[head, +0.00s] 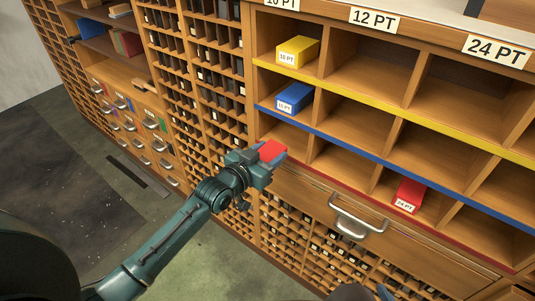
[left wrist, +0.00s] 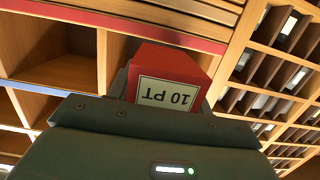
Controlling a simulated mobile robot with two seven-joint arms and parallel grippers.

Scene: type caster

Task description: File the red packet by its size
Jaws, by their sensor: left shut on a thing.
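My left gripper (head: 268,160) is shut on a red packet (head: 272,150). In the left wrist view the packet (left wrist: 170,75) shows a white label reading "10 PT", upside down in that view. In the head view the packet is by the left end of the red-edged bottom row of the rack; how far it is from the opening is unclear. The rack's top signs read 10 PT (head: 282,3), 12 PT (head: 373,18) and 24 PT (head: 497,50). Only a dark part of what may be my right gripper (head: 352,293) shows at the bottom edge; its jaws are unclear.
A yellow packet (head: 298,51) and a blue packet (head: 294,97) sit in the left column. Another red packet (head: 409,194), labelled 24 PT, sits in the bottom row, third column. A drawer handle (head: 348,222) sticks out below. A type case (head: 205,90) stands left.

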